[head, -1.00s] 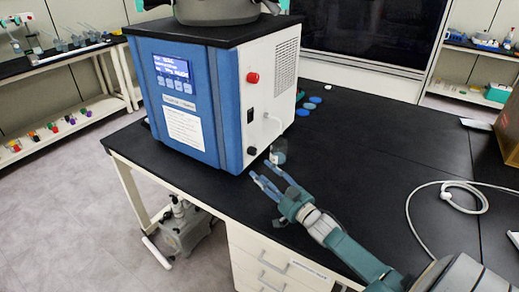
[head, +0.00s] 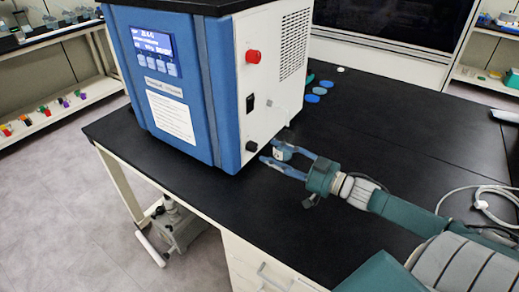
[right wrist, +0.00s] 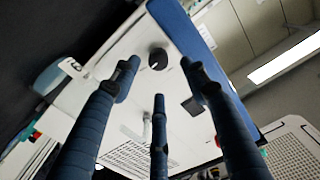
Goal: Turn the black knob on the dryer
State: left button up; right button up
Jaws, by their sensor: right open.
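The black knob (head: 251,146) is low on the white side panel of the blue and white dryer (head: 210,100), near its front edge. In the right wrist view the round black knob (right wrist: 158,58) has a small white mark and shows between my spread fingers. My right gripper (head: 269,152) is open just to the right of the knob, pointing at the panel. Its fingers (right wrist: 160,88) also show in the right wrist view, with nothing between them and a visible gap to the knob. My left gripper is not in view.
Above the knob are a black switch (head: 250,103) and a red button (head: 253,56). Blue discs (head: 318,91) lie on the black bench (head: 400,140) behind my gripper. A white cable (head: 485,203) lies at the right. The bench between is mostly clear.

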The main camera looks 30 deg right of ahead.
aim_at(256, 148)
jog(key=x, duration=0.5)
jog(key=shift+w, duration=0.4)
jog(key=shift+a, duration=0.1)
jog(key=c, duration=0.7)
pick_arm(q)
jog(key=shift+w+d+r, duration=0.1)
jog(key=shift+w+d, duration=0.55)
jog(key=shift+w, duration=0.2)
pick_arm(e)
grip_shut()
